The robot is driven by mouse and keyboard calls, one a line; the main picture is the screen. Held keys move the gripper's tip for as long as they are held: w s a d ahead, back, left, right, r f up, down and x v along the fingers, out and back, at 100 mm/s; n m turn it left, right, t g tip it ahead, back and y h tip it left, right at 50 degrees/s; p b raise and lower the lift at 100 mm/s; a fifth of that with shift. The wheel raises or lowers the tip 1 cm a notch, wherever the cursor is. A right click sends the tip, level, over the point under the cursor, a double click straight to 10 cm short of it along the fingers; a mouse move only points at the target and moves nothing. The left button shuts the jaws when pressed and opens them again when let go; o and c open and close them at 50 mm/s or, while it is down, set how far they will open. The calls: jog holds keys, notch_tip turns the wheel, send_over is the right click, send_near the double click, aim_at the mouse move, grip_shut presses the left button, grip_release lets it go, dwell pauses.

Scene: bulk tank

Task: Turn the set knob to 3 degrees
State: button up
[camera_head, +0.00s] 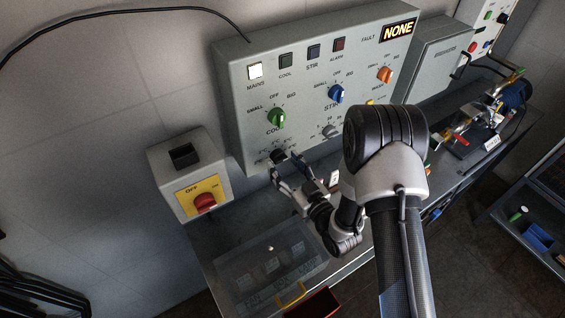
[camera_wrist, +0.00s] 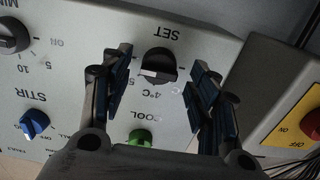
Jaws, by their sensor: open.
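The set knob (camera_wrist: 158,65) is a dark round knob with a light bar, under the word SET and beside a "4°C" mark in the upside-down wrist view. In the head view the same dark knob (camera_head: 278,155) sits low on the grey control panel (camera_head: 245,110). My gripper (camera_wrist: 161,72) is open, with one blue-padded finger on each side of the knob and visible gaps between. It also shows just in front of the knob in the head view (camera_head: 287,170). I cannot tell the exact degree that the knob points to.
The green cool knob (camera_head: 276,118), blue stir knob (camera_head: 336,94) and a grey knob (camera_head: 330,131) are nearby on the panel. A box with a red switch (camera_head: 205,201) stands to the left. The bench (camera_head: 225,265) below holds a clear-lidded case.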

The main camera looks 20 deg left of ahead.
jog(key=shift+x, duration=0.95)
jog(key=c, duration=1.1)
